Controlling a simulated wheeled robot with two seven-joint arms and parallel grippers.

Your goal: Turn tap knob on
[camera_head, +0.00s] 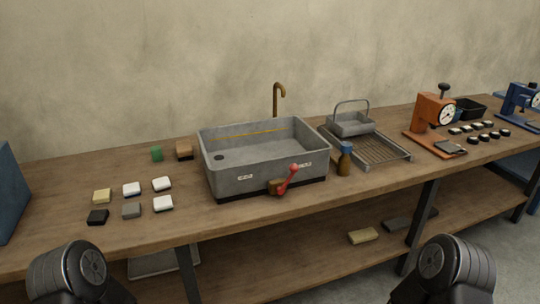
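A grey rectangular sink (230,183) stands on the wooden workbench in the middle of the head view. A brown curved tap spout (277,98) rises behind it. A red lever knob (288,180) on a small brown block (275,187) sits at the sink's front wall, tilted up to the right. Parts of my two arms show at the bottom left and bottom right, well apart from the knob. Neither gripper's fingers are in view.
Several small blocks (132,189) lie left of the sink. A brown bottle with a blue cap (345,160) stands close to its right. Further right are a drain tray (383,152), a wire-handled basket (352,125) and an orange gauge device (432,112). The bench front before the knob is clear.

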